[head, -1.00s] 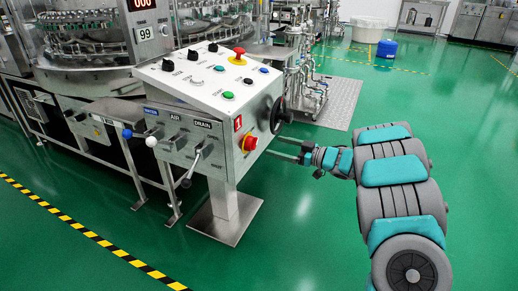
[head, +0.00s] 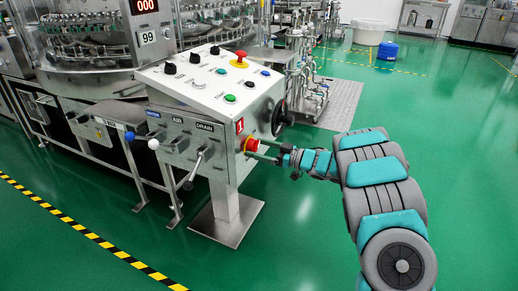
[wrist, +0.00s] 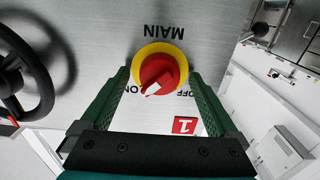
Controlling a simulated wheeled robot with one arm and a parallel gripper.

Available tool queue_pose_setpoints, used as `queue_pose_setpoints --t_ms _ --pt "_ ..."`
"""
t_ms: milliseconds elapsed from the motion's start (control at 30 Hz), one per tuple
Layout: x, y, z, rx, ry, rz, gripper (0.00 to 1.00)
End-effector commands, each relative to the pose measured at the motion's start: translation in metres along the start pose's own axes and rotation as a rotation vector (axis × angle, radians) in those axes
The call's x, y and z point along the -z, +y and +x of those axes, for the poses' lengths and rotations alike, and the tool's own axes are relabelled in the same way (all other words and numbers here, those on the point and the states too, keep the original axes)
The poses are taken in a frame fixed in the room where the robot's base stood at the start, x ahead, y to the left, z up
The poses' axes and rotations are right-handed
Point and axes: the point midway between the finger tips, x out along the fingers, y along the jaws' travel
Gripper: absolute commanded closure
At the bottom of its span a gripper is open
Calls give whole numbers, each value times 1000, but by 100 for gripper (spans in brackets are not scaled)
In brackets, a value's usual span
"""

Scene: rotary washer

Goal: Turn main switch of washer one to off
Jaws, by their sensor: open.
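The main switch is a red knob on a yellow ring (wrist: 160,68), on the side of the washer's control box; it also shows in the head view (head: 251,145). In the wrist view the lettering MAIN, ON and OFF around it is upside down. The knob's white mark points down-left, toward ON. My gripper (wrist: 159,76) is open, with one green finger on each side of the knob. The fingertips reach about level with the knob in the picture; I cannot tell whether they touch it. In the head view my gripper (head: 263,150) is at the switch.
A red label with a 1 (head: 239,125) is by the switch. A black handwheel (wrist: 28,75) is left of my fingers in the wrist view. The box's sloped top (head: 210,78) carries knobs and buttons, including a red emergency stop (head: 241,60). Green floor to the right is free.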

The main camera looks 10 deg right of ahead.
Motion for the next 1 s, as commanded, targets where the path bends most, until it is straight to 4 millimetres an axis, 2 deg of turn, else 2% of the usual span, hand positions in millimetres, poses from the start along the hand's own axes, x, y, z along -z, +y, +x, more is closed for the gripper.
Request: queue_pose_setpoints --t_ms 133,867,1000 --pt "0 0 0 0 0 0 7" --pt "0 0 0 0 0 -1 89" --pt "0 0 0 0 0 -5 90"
